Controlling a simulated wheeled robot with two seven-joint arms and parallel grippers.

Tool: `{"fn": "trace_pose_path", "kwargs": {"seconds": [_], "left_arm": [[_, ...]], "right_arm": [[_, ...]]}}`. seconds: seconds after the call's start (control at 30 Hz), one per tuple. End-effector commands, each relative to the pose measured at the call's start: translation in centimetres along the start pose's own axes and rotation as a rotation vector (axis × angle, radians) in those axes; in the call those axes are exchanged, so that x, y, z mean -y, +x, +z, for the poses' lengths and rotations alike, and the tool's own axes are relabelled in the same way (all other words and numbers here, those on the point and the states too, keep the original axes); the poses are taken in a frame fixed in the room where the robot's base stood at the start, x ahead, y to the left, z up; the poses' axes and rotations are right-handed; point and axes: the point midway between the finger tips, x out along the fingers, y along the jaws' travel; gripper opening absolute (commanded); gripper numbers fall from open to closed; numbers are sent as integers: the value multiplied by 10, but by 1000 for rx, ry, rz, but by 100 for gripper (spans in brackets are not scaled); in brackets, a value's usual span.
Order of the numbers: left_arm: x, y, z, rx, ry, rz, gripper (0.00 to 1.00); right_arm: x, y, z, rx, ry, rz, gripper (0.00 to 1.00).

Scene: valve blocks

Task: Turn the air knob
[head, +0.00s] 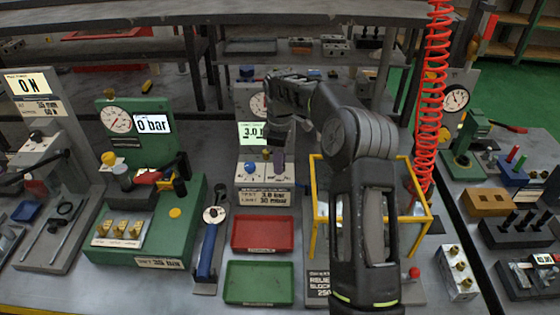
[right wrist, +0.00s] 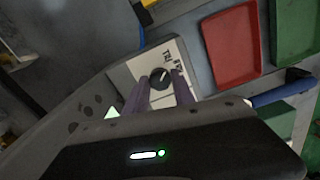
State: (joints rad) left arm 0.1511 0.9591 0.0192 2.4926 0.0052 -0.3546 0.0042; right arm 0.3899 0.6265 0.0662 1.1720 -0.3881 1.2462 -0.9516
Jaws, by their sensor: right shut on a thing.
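The middle station has a white control box (head: 265,172) with a blue knob (head: 250,168) on its left side. My right gripper (head: 278,163) reaches down onto the right side of this box, and in the head view it hides what is under it. In the right wrist view my right gripper (right wrist: 160,88) has its two purplish fingers on either side of a small black knob (right wrist: 158,78) and is shut on it. Printing beside the knob is too unclear to read. The station's lit display (head: 252,132) reads about 3.0, partly covered by my arm. My left gripper is not in view.
A red tray (head: 262,250) and a green tray (head: 228,296) lie in front of the station. A yellow frame (head: 313,215) and a red coiled hose (head: 432,95) stand to the right. A green valve block (head: 188,235) stands left.

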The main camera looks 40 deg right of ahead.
Motion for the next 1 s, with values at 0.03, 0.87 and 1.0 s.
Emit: {"fn": "trace_pose_path", "kwargs": {"seconds": [0.03,0.87,1.0], "left_arm": [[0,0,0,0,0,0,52],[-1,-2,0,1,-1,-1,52],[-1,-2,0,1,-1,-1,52]], "right_arm": [[0,0,0,2,25,0,0],[0,0,0,2,631,2,0],[0,0,0,2,677,1,0]]}}
